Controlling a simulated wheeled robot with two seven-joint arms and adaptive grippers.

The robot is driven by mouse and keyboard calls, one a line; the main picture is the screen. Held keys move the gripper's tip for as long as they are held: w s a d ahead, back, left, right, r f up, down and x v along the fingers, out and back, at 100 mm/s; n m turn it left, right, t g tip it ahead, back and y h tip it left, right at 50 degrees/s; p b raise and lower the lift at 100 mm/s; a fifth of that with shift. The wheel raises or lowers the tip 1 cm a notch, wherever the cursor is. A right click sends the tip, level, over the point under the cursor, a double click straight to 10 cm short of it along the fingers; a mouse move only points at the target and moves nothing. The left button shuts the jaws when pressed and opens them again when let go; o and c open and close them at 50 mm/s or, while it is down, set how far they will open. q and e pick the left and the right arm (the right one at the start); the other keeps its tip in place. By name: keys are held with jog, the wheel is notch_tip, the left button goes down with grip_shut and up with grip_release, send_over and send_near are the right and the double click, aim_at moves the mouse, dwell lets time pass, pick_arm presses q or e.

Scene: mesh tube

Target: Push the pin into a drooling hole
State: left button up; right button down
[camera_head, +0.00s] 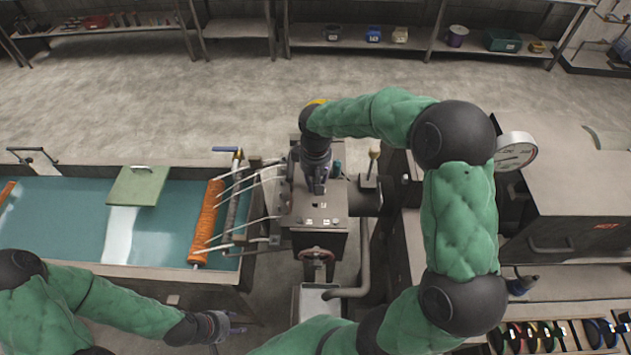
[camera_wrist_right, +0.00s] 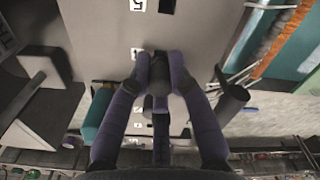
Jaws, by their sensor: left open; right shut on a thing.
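The grey machine block (camera_head: 318,243) stands in the middle, with small white labels (camera_head: 310,221) and dark spots on its top. My right gripper (camera_head: 318,190) points down at that top, its fingers shut. In the right wrist view the purple fingers (camera_wrist_right: 160,78) close on a dark, short cylindrical thing, probably the pin (camera_wrist_right: 158,72). The gripper hides its lower end, so I cannot tell whether it touches the block. A dark hole (camera_wrist_right: 167,6) shows beside a label marked 5 (camera_wrist_right: 137,5). My left gripper (camera_head: 226,326) is open and empty, low at the left, away from the block.
Pale strands (camera_head: 245,190) run from the block's left side toward an orange mesh roll (camera_head: 207,222) over the teal water tank (camera_head: 60,215). A gauge (camera_head: 515,152) and a large grey cabinet (camera_head: 570,180) stand to the right. The floor behind is clear.

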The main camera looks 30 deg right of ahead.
jog(key=shift+f, duration=0.25)
jog(key=c, duration=1.1)
grip_release()
jog(key=shift+o, duration=0.2)
notch_tip(320, 180, up, 12)
